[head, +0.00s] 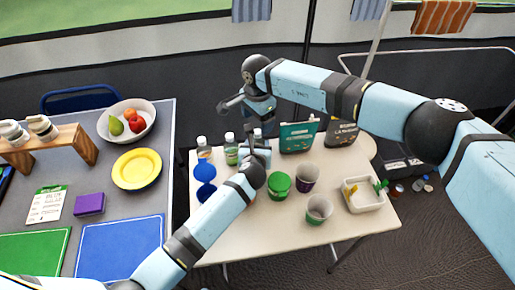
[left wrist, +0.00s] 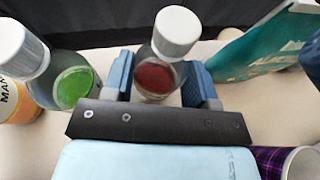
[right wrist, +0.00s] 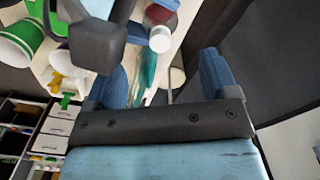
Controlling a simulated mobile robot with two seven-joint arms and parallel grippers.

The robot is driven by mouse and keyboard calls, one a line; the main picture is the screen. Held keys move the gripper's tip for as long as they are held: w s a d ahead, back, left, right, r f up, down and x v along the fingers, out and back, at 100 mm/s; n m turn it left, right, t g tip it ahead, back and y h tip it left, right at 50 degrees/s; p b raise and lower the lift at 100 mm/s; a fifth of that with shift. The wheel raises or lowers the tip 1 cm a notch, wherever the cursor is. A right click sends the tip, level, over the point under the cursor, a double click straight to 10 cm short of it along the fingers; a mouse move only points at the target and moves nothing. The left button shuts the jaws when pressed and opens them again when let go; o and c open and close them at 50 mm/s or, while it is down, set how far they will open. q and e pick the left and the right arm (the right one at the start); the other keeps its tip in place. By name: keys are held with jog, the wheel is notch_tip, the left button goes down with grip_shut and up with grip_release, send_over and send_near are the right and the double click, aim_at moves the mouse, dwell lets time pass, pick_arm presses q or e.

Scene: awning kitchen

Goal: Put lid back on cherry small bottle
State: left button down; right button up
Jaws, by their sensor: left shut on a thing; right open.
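The cherry bottle (left wrist: 154,78), a small clear bottle with a dark red label, stands between my left gripper's (left wrist: 160,85) blue fingers, which are shut on it. A white lid (left wrist: 176,30) shows at its top in the left wrist view. The lid (right wrist: 160,40) and red bottle (right wrist: 160,12) also show in the right wrist view. I cannot tell whether the lid is seated tight. My left gripper is low over the cream table in the head view. My right gripper (right wrist: 160,75) is open and empty, above and behind the bottle; its fingers are small in the head view.
A green-label bottle (head: 231,152) and an orange-label bottle (head: 204,150) stand left of the cherry bottle. Cups (head: 306,178), a white bin (head: 363,201) and blue cups (head: 205,172) crowd the table (head: 345,229).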

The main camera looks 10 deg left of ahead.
notch_tip(320, 180, up, 12)
dwell(0.4)
pick_arm(q)
jog(key=shift+c, duration=1.7)
grip_release()
jog(key=p+v, duration=0.1)
jog(key=v, duration=1.3)
jog(key=shift+f, duration=0.15)
pick_arm(e)
jog(key=shift+r, duration=0.7)
